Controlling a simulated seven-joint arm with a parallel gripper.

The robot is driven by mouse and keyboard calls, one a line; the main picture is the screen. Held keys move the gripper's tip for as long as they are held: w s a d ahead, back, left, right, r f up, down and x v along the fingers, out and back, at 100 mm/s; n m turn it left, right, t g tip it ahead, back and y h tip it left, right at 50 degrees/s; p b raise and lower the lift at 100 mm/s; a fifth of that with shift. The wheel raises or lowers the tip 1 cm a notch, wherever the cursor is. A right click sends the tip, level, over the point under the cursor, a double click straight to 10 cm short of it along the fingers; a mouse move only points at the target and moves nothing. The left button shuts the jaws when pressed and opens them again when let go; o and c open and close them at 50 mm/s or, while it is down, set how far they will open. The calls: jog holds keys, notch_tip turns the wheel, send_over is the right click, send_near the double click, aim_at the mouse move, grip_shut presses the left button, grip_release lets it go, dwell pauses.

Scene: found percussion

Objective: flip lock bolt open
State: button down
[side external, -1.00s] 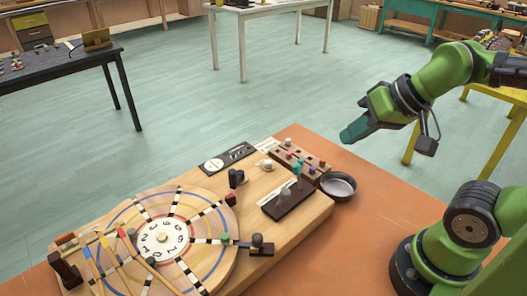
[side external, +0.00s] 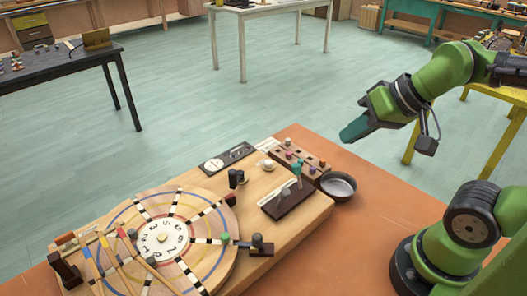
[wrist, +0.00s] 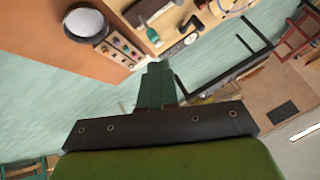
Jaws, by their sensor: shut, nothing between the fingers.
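A wooden board (side external: 307,222) on the orange table carries a round numbered disc (side external: 205,260). A dark block with a round knob (side external: 258,243) sits at the disc's right edge, and it looks like the lock bolt, though I cannot tell its position for sure. A small black upright fitting (side external: 235,178) stands behind the disc. My gripper (side external: 350,134) is high above and beyond the board's far right corner, apart from everything. Its teal fingers are together and empty, also in the wrist view (wrist: 158,70). The wrist view shows only part of the board.
A dark base with a teal-topped lever (side external: 298,171) and a strip of coloured knobs (side external: 300,158) stand on the board's right part. A round metal bowl (side external: 338,186) sits beside the board and shows in the wrist view (wrist: 85,22). Air around my gripper is clear.

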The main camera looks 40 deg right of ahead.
jog(key=w+a+f+n+g+h, duration=0.1)
jog(key=w+a+f+n+g, duration=0.1)
jog(key=a, duration=0.6)
jog(key=w+a+f+n+g+h, duration=0.1)
jog(key=w+a+n+g+h, duration=0.1)
jog(key=w+a+n+g, duration=0.3)
jog(key=w+a+f+n+g+h, duration=0.1)
jog(key=w+a+f+n+g, duration=0.1)
jog(key=a, duration=0.9)
jog(key=shift+w+f+n+g, duration=0.3)
jog(key=shift+w+n+g, duration=0.6)
jog(key=shift+d+f, duration=0.1)
send_over(251, 243)
jog(key=w+a, duration=0.1)
jog(key=w, duration=0.1)
notch_tip(251, 243, down, 9)
jog(key=shift+s+f, duration=0.1)
